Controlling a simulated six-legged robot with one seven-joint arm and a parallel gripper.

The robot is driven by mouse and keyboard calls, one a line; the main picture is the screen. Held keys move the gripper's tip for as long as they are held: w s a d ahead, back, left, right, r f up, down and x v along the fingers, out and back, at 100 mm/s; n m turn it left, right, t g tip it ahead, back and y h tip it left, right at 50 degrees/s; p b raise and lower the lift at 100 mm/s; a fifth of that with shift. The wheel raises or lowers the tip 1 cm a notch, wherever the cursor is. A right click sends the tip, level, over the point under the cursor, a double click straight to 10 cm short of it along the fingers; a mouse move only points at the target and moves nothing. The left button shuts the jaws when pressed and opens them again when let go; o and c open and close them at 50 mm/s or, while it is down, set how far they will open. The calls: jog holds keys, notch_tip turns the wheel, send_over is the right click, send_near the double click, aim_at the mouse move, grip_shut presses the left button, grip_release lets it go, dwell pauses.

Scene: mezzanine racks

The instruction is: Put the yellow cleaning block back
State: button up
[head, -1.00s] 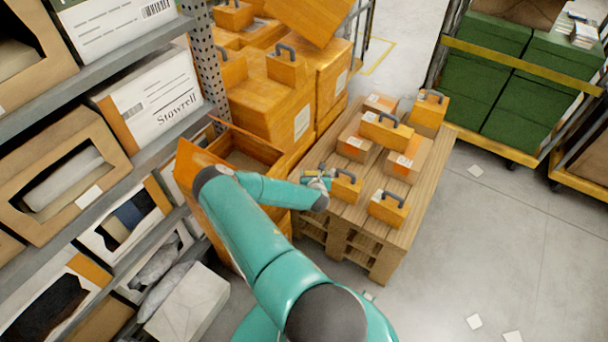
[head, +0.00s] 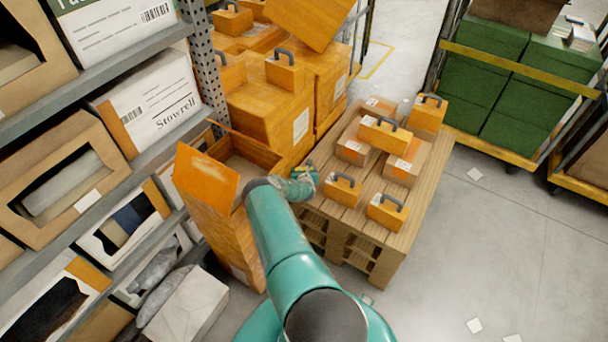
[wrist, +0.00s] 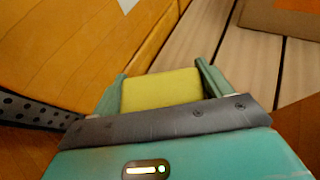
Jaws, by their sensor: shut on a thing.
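The yellow cleaning block (wrist: 160,90) is a plain yellow slab between the two fingers of my gripper (wrist: 160,80) in the wrist view. Both fingers press on its sides. In the head view my gripper (head: 308,174) is above the left edge of the wooden pallet (head: 345,215), just right of an open orange box (head: 225,240). The block is too small there to make out clearly. The open box has its flaps up, and my arm covers part of its front.
Several orange cases with dark handles, such as this one (head: 387,210), stand on the pallet among cardboard boxes (head: 402,168). Large orange boxes (head: 270,110) are stacked behind. A grey shelf rack (head: 120,60) stands at left.

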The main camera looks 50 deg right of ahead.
jog(key=shift+f, duration=1.3)
jog(key=o, duration=1.1)
jog(key=shift+f, duration=0.1)
jog(key=shift+v, duration=3.7)
jog(key=shift+w, duration=0.2)
